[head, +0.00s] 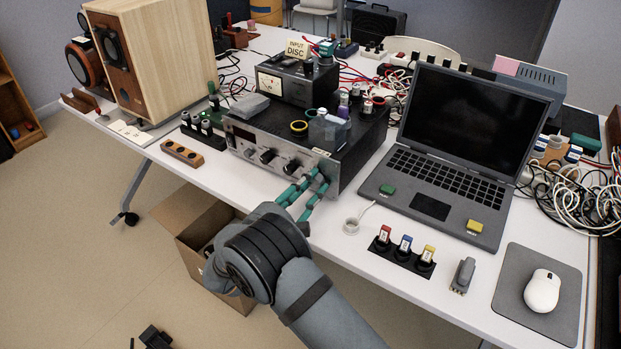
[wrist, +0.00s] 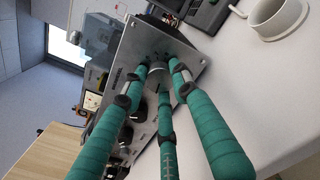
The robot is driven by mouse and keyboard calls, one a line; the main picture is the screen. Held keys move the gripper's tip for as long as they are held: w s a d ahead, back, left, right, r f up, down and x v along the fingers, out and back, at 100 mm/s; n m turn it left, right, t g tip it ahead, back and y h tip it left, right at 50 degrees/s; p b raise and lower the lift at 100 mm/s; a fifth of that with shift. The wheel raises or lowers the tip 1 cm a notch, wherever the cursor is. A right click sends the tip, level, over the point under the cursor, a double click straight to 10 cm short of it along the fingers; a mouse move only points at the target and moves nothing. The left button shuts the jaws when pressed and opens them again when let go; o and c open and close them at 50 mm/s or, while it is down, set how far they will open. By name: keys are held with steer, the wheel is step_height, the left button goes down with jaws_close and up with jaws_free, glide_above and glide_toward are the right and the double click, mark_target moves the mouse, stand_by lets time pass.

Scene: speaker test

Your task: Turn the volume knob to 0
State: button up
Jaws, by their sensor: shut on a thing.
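The silver-fronted amplifier (head: 243,136) stands on the white table, left of the laptop. It also shows in the wrist view (wrist: 185,47), tilted in the picture. My gripper (head: 318,172) has green-wrapped fingers and is at the right end of the amplifier's front panel. In the wrist view my gripper (wrist: 160,72) is shut around a round metal knob (wrist: 157,68), the large one at that end of the panel. The head view hides this knob behind the fingers. Its pointer and scale cannot be read, nor can I read a volume label.
Smaller dark knobs (wrist: 138,111) sit beside the held one on the panel. A laptop (head: 440,185) and a white tape roll (head: 351,226) are to the right. A wooden speaker (head: 160,60) stands at the left. An open cardboard box (head: 190,222) is on the floor below.

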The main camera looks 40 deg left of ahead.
steer(key=n+p, duration=0.2)
steer(key=n, duration=0.1)
steer(key=shift+r+n, duration=0.2)
steer(key=shift+n, duration=0.1)
steer(key=shift+n+p, duration=0.75)
steer(key=shift+n, duration=0.95)
steer(key=shift+a, duration=0.1)
steer(key=o, duration=1.2)
steer(key=shift+f, duration=0.1)
steer(key=shift+c, duration=0.2)
steer(key=shift+s, duration=0.1)
steer(key=s, duration=1.1)
steer(key=shift+s+d, duration=0.2)
steer(key=shift+s, duration=0.2)
